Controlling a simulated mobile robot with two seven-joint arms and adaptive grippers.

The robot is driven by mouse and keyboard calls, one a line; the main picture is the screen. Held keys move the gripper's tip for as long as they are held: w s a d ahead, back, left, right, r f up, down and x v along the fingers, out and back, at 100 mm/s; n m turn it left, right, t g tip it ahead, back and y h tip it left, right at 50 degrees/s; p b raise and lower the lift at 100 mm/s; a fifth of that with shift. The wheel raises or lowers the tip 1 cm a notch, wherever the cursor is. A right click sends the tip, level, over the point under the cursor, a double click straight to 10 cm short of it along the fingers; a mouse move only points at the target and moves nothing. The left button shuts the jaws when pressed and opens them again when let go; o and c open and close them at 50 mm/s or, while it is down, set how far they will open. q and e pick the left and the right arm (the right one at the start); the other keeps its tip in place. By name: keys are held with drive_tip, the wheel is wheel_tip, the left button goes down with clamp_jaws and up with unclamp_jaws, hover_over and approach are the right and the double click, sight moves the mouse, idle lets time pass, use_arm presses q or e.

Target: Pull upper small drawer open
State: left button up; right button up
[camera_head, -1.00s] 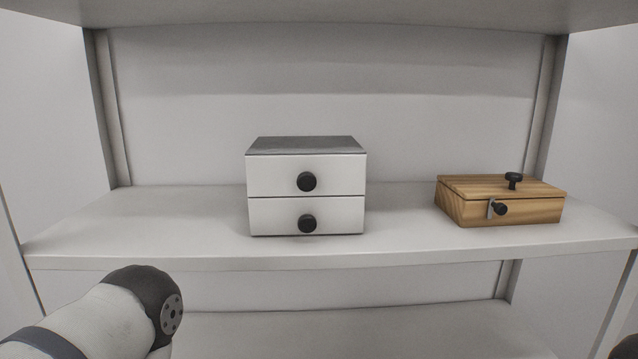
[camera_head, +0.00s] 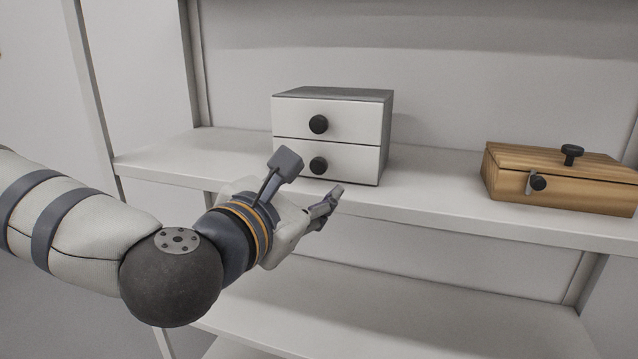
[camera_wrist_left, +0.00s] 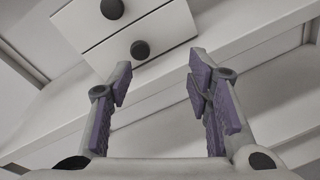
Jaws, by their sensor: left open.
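A small white cabinet with a grey top stands on the shelf, with two stacked drawers. The upper drawer (camera_head: 350,119) is shut and has a round black knob (camera_head: 318,124); this knob also shows at the top edge of the left wrist view (camera_wrist_left: 112,8). The lower drawer (camera_head: 352,157) is also shut, with its own black knob (camera_head: 318,166), which shows nearer in the left wrist view (camera_wrist_left: 140,50). My left gripper (camera_head: 328,203) is open and empty, in front of and below the cabinet, apart from both knobs. Its spread fingers (camera_wrist_left: 158,82) show in the left wrist view. My right gripper is out of view.
A wooden box (camera_head: 560,185) with a lid knob and a front latch stands on the shelf to the right. The shelf (camera_head: 440,195) has a front edge near my gripper. Bare shelf lies between cabinet and box. A lower shelf (camera_head: 400,310) is empty.

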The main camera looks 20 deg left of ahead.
sight(317, 125)
use_arm(q)
wheel_tip(317, 125, up, 6)
drive_tip(key=a+n+t+y, duration=0.1)
drive_tip(key=a+n, duration=0.2)
drive_tip(key=w, duration=0.8)
drive_tip(key=w+d, duration=0.1)
drive_tip(key=w, duration=0.3)
drive_tip(key=shift+c, duration=0.6)
clamp_jaws()
